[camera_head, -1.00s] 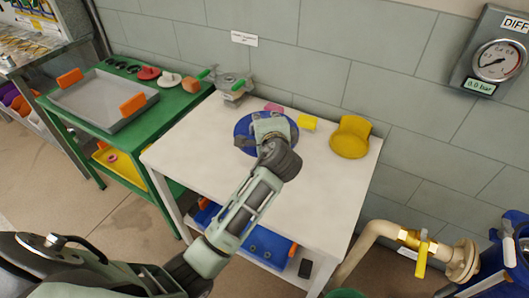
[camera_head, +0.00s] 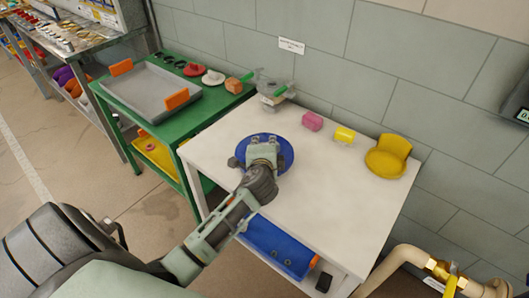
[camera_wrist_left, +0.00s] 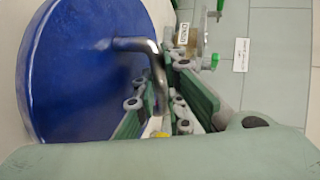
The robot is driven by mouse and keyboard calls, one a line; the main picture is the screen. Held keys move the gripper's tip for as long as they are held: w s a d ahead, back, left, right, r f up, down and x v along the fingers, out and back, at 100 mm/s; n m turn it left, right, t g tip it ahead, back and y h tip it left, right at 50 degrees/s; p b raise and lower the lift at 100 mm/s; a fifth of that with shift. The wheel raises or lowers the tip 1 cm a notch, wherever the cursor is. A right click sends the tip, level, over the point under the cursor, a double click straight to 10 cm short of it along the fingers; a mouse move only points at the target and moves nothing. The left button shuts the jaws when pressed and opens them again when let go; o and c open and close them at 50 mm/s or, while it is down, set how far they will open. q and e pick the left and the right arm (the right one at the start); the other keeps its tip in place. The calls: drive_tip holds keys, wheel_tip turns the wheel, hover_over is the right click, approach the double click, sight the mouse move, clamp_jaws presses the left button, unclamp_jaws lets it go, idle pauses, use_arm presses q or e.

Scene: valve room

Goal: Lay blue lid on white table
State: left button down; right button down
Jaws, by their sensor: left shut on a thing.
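The blue lid (camera_head: 286,157) is a round disc over the left half of the white table (camera_head: 335,200) in the head view, looking about level. My left gripper (camera_head: 262,141) reaches over it from the front. In the left wrist view the lid (camera_wrist_left: 75,70) fills the left side, and my left gripper (camera_wrist_left: 165,100) is shut on its bent metal handle (camera_wrist_left: 135,44). Whether the lid's underside touches the tabletop is hidden. My right gripper is not in view.
A pink block (camera_head: 312,121), a yellow block (camera_head: 344,135) and a yellow holder (camera_head: 386,160) stand along the table's back. A metal valve piece (camera_head: 272,90) stands at its far left corner. A green table (camera_head: 190,118) with a grey tray (camera_head: 150,92) is at left. The table's front right is clear.

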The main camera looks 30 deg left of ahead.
use_arm(q)
drive_tip(key=shift+w+f, duration=0.1)
drive_tip(key=shift+f, duration=1.6)
drive_tip(key=shift+f, duration=0.1)
drive_tip(key=c, duration=1.8)
unclamp_jaws()
drive_tip(key=shift+f, duration=0.15)
drive_tip(key=shift+c, duration=0.2)
drive_tip(key=v, duration=1.2)
